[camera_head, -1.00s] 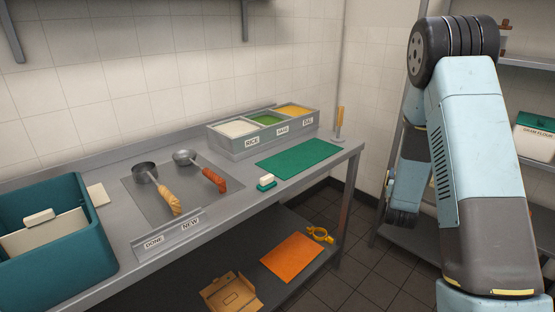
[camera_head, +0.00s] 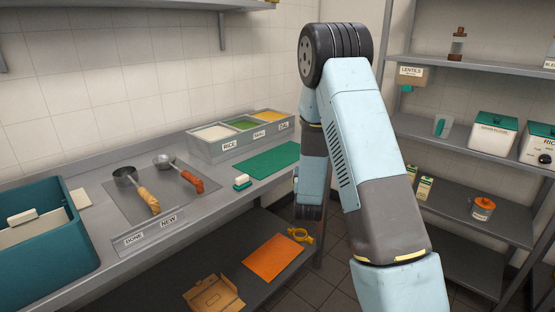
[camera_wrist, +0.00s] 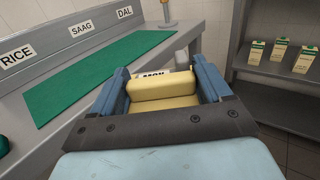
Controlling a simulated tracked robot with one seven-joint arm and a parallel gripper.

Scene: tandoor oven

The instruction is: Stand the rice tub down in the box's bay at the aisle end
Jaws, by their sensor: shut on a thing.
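My gripper (camera_wrist: 162,84) shows in the wrist view, its blue fingers shut on a pale yellow, block-like thing (camera_wrist: 160,105). A white label, perhaps reading MON, shows partly behind its top edge; I cannot tell if this is the rice tub. In the head view my arm hides my gripper and its load. The teal box (camera_head: 84,236) stands on the counter at the left, with a pale divider (camera_head: 42,230) inside; its floor is hidden. A white, green-lidded container (camera_head: 546,146) marked RICE stands on the right-hand shelf.
The steel counter (camera_head: 90,205) holds two ladles on a grey mat, a DONE/NEW holder (camera_head: 150,232), a green mat (camera_head: 268,160) and a tray (camera_head: 232,148) labelled RICE, SAAG and DAL. A lower shelf holds an orange sheet (camera_head: 272,257). Shelving (camera_head: 470,205) stands at the right.

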